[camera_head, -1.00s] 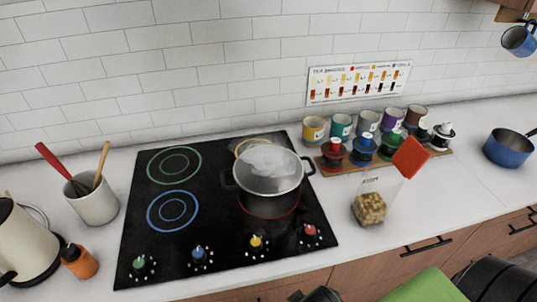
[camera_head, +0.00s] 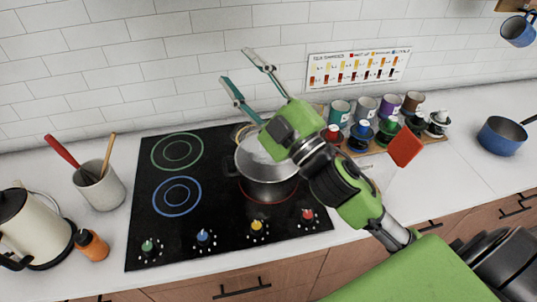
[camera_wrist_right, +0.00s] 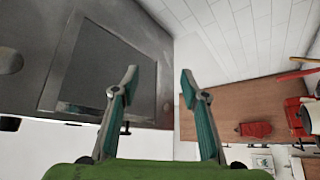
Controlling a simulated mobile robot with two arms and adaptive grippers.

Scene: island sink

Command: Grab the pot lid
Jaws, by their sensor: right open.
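The silver pot (camera_head: 268,186) stands on the right back area of the black cooktop. Its see-through lid (camera_head: 250,151) sits on top; my right arm hides its right part and knob. My right gripper (camera_head: 234,65) is open and empty, with its fingers pointing up and left toward the tiled wall. In the picture it is above the lid; their exact gap in depth is unclear. The right wrist view shows the open fingers (camera_wrist_right: 159,75) with nothing between them, and neither pot nor lid. My left gripper is not in view.
Spice jars (camera_head: 361,137) stand on a wooden board right of the cooktop (camera_head: 150,225). A red spatula (camera_head: 405,147) shows by my forearm. A utensil crock (camera_head: 101,187), an orange bottle (camera_head: 92,245) and a kettle (camera_head: 35,228) are at left. A blue saucepan (camera_head: 502,137) is at right.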

